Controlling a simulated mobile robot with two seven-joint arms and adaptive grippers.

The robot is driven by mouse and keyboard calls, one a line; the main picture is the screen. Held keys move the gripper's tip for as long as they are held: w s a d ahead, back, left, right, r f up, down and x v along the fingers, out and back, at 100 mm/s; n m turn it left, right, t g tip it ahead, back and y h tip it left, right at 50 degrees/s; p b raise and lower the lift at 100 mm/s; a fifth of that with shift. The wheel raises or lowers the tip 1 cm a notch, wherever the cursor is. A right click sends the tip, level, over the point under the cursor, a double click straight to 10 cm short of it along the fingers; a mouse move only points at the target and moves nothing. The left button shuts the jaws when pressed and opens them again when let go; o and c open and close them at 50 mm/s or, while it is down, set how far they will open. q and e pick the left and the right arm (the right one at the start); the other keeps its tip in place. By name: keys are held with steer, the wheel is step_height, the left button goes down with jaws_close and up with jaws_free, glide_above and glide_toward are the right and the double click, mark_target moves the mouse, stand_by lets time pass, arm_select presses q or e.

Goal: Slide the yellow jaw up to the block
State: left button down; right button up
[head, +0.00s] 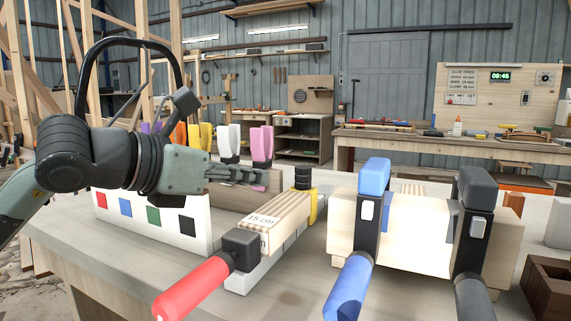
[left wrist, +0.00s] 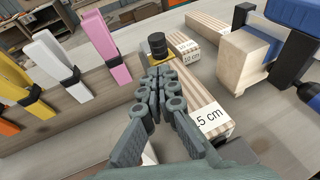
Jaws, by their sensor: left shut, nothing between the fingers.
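A clamp with a red handle (head: 192,290) lies on the bench, its handle toward me. Its yellow jaw (head: 314,208) stands at the far end, beneath a black cylindrical knob (head: 303,178). A striped wooden block (head: 279,214) marked "15 cm" lies along the clamp between its dark near head and the yellow jaw. The left wrist view also shows the yellow jaw (left wrist: 166,60) just beyond my fingertips and the block (left wrist: 205,112) to their right. My left gripper (head: 264,178) is shut and empty, left of the jaw. My fingers partly hide the jaw-block gap, so I cannot tell whether they touch.
A white rack (head: 165,228) with coloured squares stands left, with orange, yellow, white and pink clamps behind it. A blue clamp (head: 372,215) and a black clamp (head: 472,235) grip a pale wooden block (head: 418,232) at right. More striped blocks (left wrist: 188,46) lie beyond the jaw.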

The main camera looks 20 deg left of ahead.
mark_target(297, 175)
arm_select(q)
steer(key=x, duration=0.2)
steer(key=p+x, duration=0.1)
steer(key=x, duration=0.1)
steer(key=r+x, duration=0.1)
steer(key=x, duration=0.1)
steer(key=shift+w+d+p, duration=0.1)
steer(key=shift+w+p, duration=0.05)
steer(key=shift+p, duration=0.15)
steer(key=shift+w+d+f, duration=0.1)
steer(key=shift+w+d, duration=0.15)
steer(key=shift+w, duration=0.25)
arm_select(e)
step_height(297, 175, down, 5)
steer(key=shift+a+r, duration=0.1)
arm_select(q)
steer(key=shift+w, duration=0.1)
arm_select(e)
steer(key=shift+w, duration=0.1)
arm_select(q)
steer(key=shift+w+d+f+b, duration=0.1)
steer(key=shift+w+d+b, duration=0.15)
steer(key=shift+b, duration=0.35)
steer(key=shift+w, duration=0.1)
arm_select(e)
step_height(297, 175, up, 3)
steer(key=shift+r, duration=0.1)
arm_select(q)
steer(key=shift+a, duration=0.1)
